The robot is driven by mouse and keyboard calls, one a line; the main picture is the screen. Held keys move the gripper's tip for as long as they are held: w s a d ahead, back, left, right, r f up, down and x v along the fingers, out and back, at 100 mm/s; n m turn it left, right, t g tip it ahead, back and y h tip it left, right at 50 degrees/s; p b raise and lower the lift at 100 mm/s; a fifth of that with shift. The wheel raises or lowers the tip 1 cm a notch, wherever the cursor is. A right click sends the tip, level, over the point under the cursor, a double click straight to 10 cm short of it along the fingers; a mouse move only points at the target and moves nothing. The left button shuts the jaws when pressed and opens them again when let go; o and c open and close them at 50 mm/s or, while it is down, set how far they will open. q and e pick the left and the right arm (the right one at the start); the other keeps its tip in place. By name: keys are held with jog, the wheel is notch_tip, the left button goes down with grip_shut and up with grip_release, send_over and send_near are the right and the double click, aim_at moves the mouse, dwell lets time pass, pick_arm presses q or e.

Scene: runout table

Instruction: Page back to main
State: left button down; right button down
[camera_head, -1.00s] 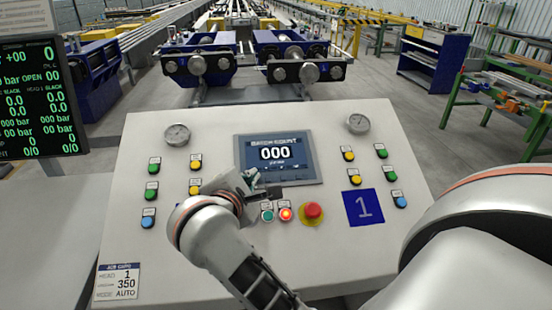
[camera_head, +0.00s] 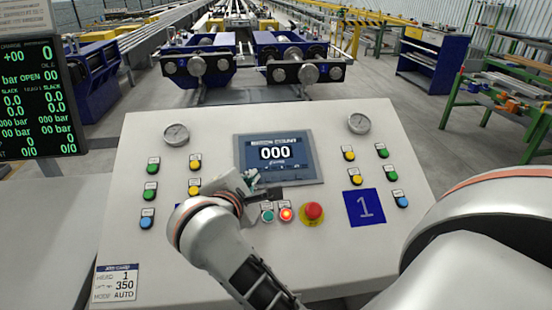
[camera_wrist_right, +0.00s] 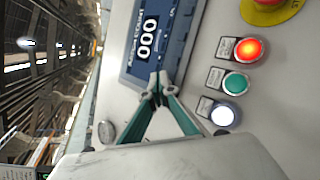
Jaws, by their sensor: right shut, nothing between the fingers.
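The display (camera_head: 278,152) on the sloped console reads 000 under a small heading that looks like "BATCH COUNT". It also shows, turned sideways, in the right wrist view (camera_wrist_right: 150,38). My right gripper (camera_head: 254,180) is shut and empty at the display's lower left corner. In the right wrist view its fingertips (camera_wrist_right: 157,88) meet over the display's bottom edge; I cannot tell whether they touch it. The lower part of the display face near the fingers is partly hidden. My left gripper is not in view.
Below the display are a green button (camera_head: 267,215), a lit red button (camera_head: 286,214) and a red emergency stop (camera_head: 313,212). A white button (camera_wrist_right: 222,115) shows in the wrist view. Yellow buttons (camera_head: 348,153) and gauges (camera_head: 176,134) flank the display. A monitor (camera_head: 40,98) stands left.

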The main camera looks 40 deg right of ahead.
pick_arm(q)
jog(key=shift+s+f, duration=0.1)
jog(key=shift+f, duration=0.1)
pick_arm(e)
jog(key=shift+f, duration=0.1)
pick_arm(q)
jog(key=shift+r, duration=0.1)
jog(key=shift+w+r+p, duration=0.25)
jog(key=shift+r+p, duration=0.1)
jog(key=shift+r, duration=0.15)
pick_arm(e)
jog(key=shift+s+a+r, duration=0.1)
jog(key=shift+s+r, duration=0.05)
jog(key=shift+r, duration=0.3)
jog(key=shift+s+a+r, duration=0.1)
jog(key=shift+s+r, duration=0.05)
jog(key=shift+r, duration=0.25)
